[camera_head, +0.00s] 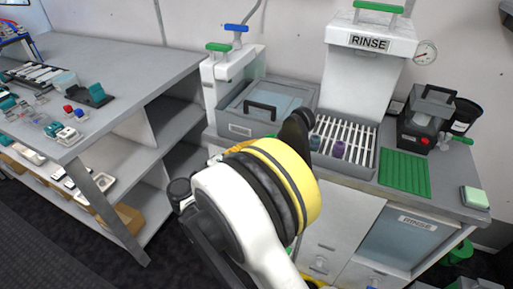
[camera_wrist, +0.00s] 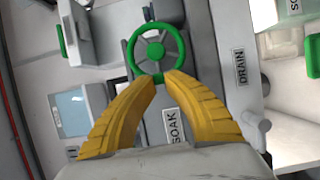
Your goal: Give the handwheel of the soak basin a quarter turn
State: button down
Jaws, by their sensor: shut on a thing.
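The green handwheel (camera_wrist: 181,45) shows in the wrist view, with a round rim, spokes and a green hub. My gripper (camera_wrist: 164,79) has its two yellow fingers closed in on the wheel's near rim, and a short green piece of it shows between the tips. A SOAK label (camera_wrist: 176,126) sits just below the wheel, beside the right finger. In the head view my arm hides the handwheel and nearly all of my gripper. A basin with a grey lid and black handle (camera_head: 279,104) stands behind the arm; its label is too small to read.
A DRAIN label (camera_wrist: 240,67) is right of the wheel in the wrist view. In the head view, the RINSE station (camera_head: 368,43) with a slatted rack (camera_head: 345,133) and green mat (camera_head: 404,174) stands right. A grey workbench (camera_head: 115,73) with small items stands left.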

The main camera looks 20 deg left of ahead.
jog(key=shift+f, duration=0.1)
dwell(0.5)
jog(key=c, duration=1.4)
grip_release()
jog(key=v, duration=1.2)
jog(key=shift+d, duration=0.1)
